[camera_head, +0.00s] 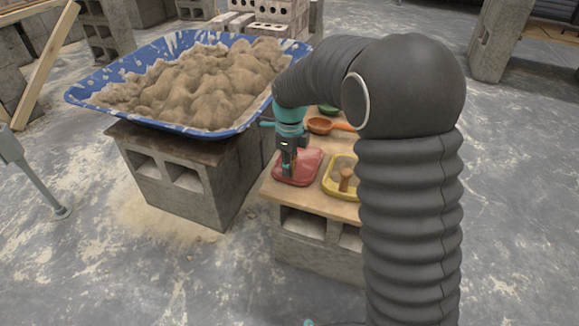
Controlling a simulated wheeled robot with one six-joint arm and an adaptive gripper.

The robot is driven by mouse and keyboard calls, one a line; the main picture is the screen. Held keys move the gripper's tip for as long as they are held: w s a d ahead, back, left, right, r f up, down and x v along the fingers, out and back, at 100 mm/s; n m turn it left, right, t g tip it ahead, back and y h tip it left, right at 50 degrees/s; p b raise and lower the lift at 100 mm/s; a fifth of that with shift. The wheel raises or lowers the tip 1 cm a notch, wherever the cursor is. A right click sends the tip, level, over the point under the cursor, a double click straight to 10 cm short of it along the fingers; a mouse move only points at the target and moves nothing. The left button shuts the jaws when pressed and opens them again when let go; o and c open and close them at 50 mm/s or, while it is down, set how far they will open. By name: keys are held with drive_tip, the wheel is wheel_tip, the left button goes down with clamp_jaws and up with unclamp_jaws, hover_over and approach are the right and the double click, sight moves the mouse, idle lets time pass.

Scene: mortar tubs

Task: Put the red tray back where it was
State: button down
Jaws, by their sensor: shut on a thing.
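The red tray (311,165) is on or just above the left front part of a wooden board (336,207) laid on concrete blocks. My gripper (289,171) points down at the left side of the red tray and is shut on it. I cannot tell whether the tray touches the board. The gripper's fingertips are small and partly merge with the tray's edge. My arm hides the right part of the board.
A yellow tray (331,186) with a wooden-handled thing (346,178) lies right of the red tray. An orange scoop (320,125) and a green item (328,109) lie behind. A blue tub (170,127) of sandy mortar (205,88) stands close at left on blocks (205,205).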

drive_tip(key=c, duration=1)
unclamp_jaws()
drive_tip(key=shift+r, duration=0.15)
wheel_tip(320, 180, up, 12)
drive_tip(key=shift+f+p, duration=0.1)
drive_tip(key=shift+p, duration=1)
drive_tip(key=shift+s+d+r, duration=0.1)
drive_tip(key=shift+d+r, duration=0.1)
drive_tip(key=shift+d, duration=0.05)
drive_tip(key=s+d+r+n+t, duration=0.2)
drive_tip(key=s+d+r+n, duration=0.1)
drive_tip(key=s+d+n, duration=0.3)
drive_tip(key=s+d+r+n+t, duration=0.1)
drive_tip(key=s+d+r+n, duration=0.35)
drive_tip(key=s, duration=0.35)
drive_tip(key=s+d+f+n+t, duration=0.1)
drive_tip(key=s+d+n, duration=0.1)
drive_tip(key=s+n, duration=0.1)
drive_tip(key=s+d+f+n+t, duration=0.1)
drive_tip(key=s+f+n, duration=0.1)
drive_tip(key=s+n, duration=0.2)
drive_tip(key=s+d+f+n, duration=0.1)
drive_tip(key=s+d+n, duration=0.1)
drive_tip(key=s+n, duration=0.2)
drive_tip(key=shift+s+d+f+n+t, duration=0.1)
drive_tip(key=shift+s+d+n+t, duration=0.1)
drive_tip(key=shift+s, duration=0.55)
drive_tip(key=shift+s+d+f+n+t, duration=0.1)
drive_tip(key=shift+s+t, duration=0.1)
drive_tip(key=shift+s, duration=0.55)
